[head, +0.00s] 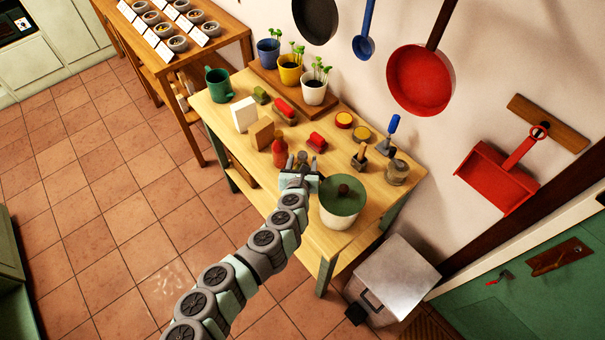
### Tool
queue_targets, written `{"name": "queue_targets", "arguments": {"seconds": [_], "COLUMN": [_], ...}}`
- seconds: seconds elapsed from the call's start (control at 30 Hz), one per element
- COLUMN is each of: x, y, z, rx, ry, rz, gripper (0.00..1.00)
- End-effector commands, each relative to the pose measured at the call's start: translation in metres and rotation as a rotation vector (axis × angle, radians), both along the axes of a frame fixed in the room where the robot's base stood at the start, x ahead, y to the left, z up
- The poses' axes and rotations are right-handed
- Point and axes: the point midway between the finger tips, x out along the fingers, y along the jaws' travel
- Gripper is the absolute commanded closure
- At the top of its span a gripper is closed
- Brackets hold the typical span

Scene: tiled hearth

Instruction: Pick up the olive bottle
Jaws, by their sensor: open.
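I cannot pick out an olive bottle for certain on the wooden table (232,108). A red bottle (279,152) stands upright on the table, just left of my gripper (302,162). A small olive-green item (261,95) sits farther back, but it looks low and block-like rather than like a bottle. My gripper is open over the table, between the red bottle and a pot with a green lid (342,192). Nothing shows between its fingers. The gripper and arm hide part of the tabletop.
Red items (316,141), a tan block (262,133), a white block (244,114), round tins (344,120), a grey jar (397,172) and a green mug (219,85) crowd the table. Potted seedlings (314,90) stand behind. A metal bin (398,275) is at the right.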

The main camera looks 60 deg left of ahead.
Motion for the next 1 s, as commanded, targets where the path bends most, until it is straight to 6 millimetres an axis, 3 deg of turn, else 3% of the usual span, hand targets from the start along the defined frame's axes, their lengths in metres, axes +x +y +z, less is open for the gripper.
{"name": "queue_targets", "arguments": {"seconds": [0.2, 0.63, 1.0], "x": [0.012, 0.014, 0.015], "y": [0.02, 0.025, 0.025], "z": [-0.005, -0.011, -0.011], "rx": [-0.001, 0.0, 0.0], "ry": [-0.007, 0.0, -0.001], "rz": [0.001, -0.001, -0.002], "gripper": [0.47, 0.47, 0.78]}}
